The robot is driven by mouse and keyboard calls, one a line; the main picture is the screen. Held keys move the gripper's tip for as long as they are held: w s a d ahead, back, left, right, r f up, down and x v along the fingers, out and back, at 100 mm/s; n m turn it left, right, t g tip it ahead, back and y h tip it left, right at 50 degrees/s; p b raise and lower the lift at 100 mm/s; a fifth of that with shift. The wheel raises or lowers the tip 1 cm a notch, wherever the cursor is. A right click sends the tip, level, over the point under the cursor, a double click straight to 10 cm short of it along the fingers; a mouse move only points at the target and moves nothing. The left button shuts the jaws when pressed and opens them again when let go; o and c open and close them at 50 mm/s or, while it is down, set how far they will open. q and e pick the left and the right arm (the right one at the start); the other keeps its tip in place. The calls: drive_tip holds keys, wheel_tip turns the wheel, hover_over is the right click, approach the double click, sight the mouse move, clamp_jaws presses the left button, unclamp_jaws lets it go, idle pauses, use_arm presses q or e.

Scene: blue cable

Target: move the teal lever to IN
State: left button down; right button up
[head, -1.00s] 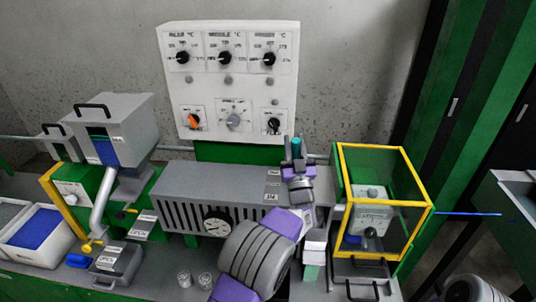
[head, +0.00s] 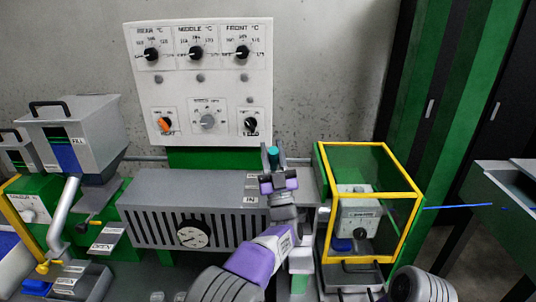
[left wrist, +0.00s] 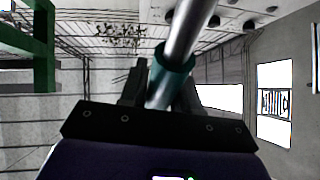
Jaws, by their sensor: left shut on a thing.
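The teal lever (head: 272,155) stands at the right end of the grey slotted barrel cover, beside a column of small labels. The lowest label, the IN label (head: 250,199), is readable; the upper ones are too small to read. My left gripper (head: 273,169) is shut on the lever, with the teal top showing beyond the fingers. In the left wrist view the teal sleeve (left wrist: 172,65) on a metal rod sits between the dark fingers (left wrist: 160,92). The lever's base is hidden behind my gripper and arm. My right gripper is not in view.
A yellow-framed guard box (head: 368,205) stands close on the right of my left arm. The white control panel (head: 200,75) with knobs is behind. A round gauge (head: 191,237) is on the barrel cover (head: 180,205). A grey hopper (head: 75,130) stands at the left.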

use_arm(q)
drive_tip(key=shift+f, duration=0.2)
drive_tip(key=c, duration=0.9)
unclamp_jaws()
drive_tip(key=shift+r, duration=0.1)
drive_tip(key=shift+s, duration=0.1)
drive_tip(key=shift+s+d+f, duration=0.1)
drive_tip(key=shift+s+f, duration=0.2)
drive_tip(key=shift+f, duration=0.15)
drive_tip(key=s+d+p, duration=0.1)
drive_tip(key=s+d, duration=0.2)
drive_tip(key=s, duration=0.8)
drive_tip(key=shift+s+d, duration=0.15)
drive_tip(key=shift+s, duration=0.2)
